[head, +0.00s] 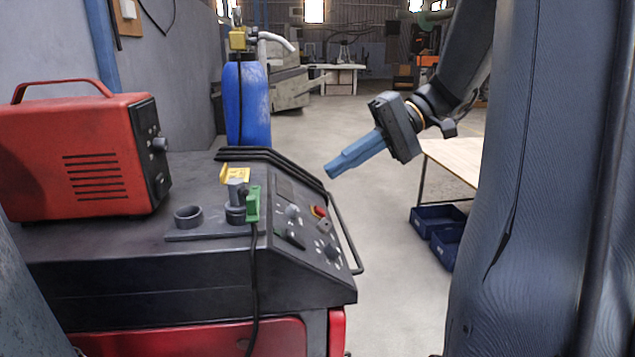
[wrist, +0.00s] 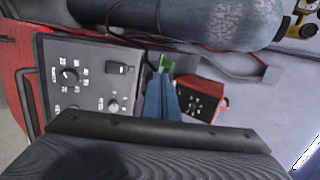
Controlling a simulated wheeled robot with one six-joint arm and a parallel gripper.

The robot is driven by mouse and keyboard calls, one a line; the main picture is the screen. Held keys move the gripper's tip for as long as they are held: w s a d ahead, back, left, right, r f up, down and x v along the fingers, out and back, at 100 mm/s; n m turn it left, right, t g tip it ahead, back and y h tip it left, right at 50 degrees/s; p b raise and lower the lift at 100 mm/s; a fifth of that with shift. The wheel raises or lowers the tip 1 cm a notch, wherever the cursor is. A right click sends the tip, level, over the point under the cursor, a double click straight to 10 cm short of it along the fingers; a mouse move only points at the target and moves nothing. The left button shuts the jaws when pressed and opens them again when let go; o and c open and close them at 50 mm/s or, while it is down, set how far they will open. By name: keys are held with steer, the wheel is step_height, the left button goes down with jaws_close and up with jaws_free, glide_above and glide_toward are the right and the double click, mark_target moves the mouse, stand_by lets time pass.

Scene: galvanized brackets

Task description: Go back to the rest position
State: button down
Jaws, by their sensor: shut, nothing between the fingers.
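My gripper (head: 331,171) has long blue fingers that lie together, with nothing between them. In the head view it hangs in the air to the right of the red and black machine cart (head: 150,270), above and apart from its sloped control panel. In the wrist view my gripper (wrist: 163,75) points toward a small green part, with the panel (wrist: 85,75) to its left. In the head view the green part (head: 253,205) stands beside a dark grey holder (head: 237,200) with a yellow piece (head: 235,173) on top.
A red box-shaped unit (head: 85,155) with a handle stands on the cart's left. A dark rail (head: 343,235) runs along the cart's right edge. A blue cylinder (head: 246,105) stands behind. Blue bins (head: 437,220) sit by a wooden-topped table (head: 455,157) at right. Open floor lies between.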

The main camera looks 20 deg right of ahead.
steer(key=shift+s+d+r, duration=0.15)
steer(key=shift+d+r, duration=0.25)
steer(key=shift+d, duration=0.2)
steer(key=s+a+f+h, duration=0.2)
steer(key=a+f+h, duration=0.1)
steer(key=f, duration=0.5)
steer(key=s+a+f+n+h, duration=0.1)
steer(key=s+a+f+h, duration=0.1)
steer(key=f+h, duration=0.3)
steer(key=s+a+f+h, duration=0.3)
steer(key=a+f, duration=0.2)
steer(key=f, duration=0.7)
steer(key=shift+f+n+h, duration=0.2)
steer(key=shift+n+h, duration=0.1)
steer(key=shift+h, duration=0.1)
steer(key=shift+d, duration=0.15)
